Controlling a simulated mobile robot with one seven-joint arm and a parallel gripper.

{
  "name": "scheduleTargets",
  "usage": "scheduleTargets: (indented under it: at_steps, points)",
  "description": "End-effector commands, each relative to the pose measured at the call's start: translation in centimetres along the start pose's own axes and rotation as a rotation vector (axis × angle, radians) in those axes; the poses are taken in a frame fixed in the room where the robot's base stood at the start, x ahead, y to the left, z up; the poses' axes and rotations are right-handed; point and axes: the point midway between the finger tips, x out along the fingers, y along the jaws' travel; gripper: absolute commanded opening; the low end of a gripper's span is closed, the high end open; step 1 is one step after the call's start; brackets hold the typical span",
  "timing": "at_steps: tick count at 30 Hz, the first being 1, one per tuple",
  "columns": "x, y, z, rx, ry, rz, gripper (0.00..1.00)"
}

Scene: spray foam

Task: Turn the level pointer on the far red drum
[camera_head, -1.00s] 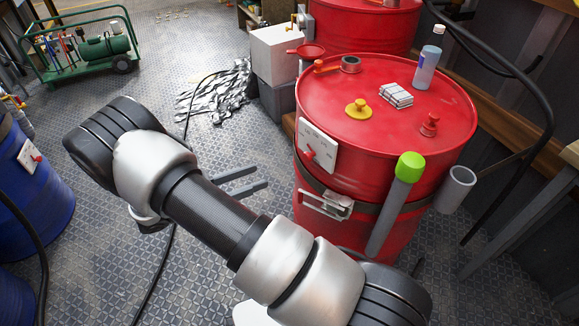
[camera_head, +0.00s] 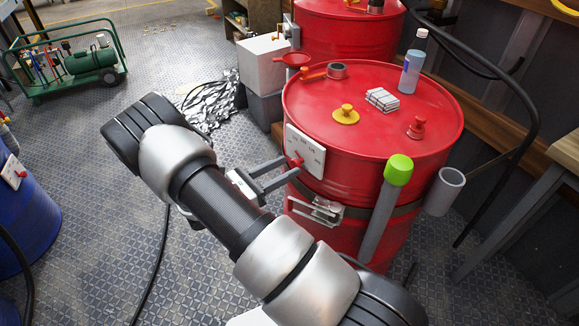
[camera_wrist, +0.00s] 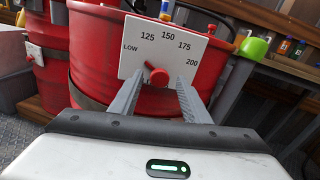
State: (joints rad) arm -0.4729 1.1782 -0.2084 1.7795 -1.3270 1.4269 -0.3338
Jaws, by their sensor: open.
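The nearer red drum (camera_head: 345,212) has a white level plate (camera_head: 306,150) on its side, with a red pointer knob (camera_head: 296,162). In the wrist view the plate (camera_wrist: 178,45) reads LOW, 125, 150, 175, 200, and the knob (camera_wrist: 158,77) has its tip up-left, between LOW and 125. My gripper (camera_head: 290,166) is open, its two grey fingers reaching to the plate on either side of the knob. Contact cannot be told. A second red drum (camera_head: 350,30) stands farther back; in the wrist view a red drum behind at left (camera_wrist: 53,70) also carries a white plate (camera_wrist: 34,51).
On the nearer drum's lid are a bottle (camera_head: 412,62), a wrapped bundle (camera_head: 381,99), a yellow cap (camera_head: 346,115) and a red cap (camera_head: 416,128). A green-capped tube (camera_head: 397,170) and a grey cup (camera_head: 444,190) hang at its side. A blue drum (camera_head: 25,225) is left.

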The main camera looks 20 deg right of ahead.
Motion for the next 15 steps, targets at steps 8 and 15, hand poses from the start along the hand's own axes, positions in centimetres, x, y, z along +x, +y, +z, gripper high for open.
scheduleTargets:
  at_steps: [8,15]
  points:
    - [2.2,0.0,0.0,0.000,0.001,-0.001,0.43]
    - [2.3,0.0,0.0,0.000,0.001,0.000,0.43]
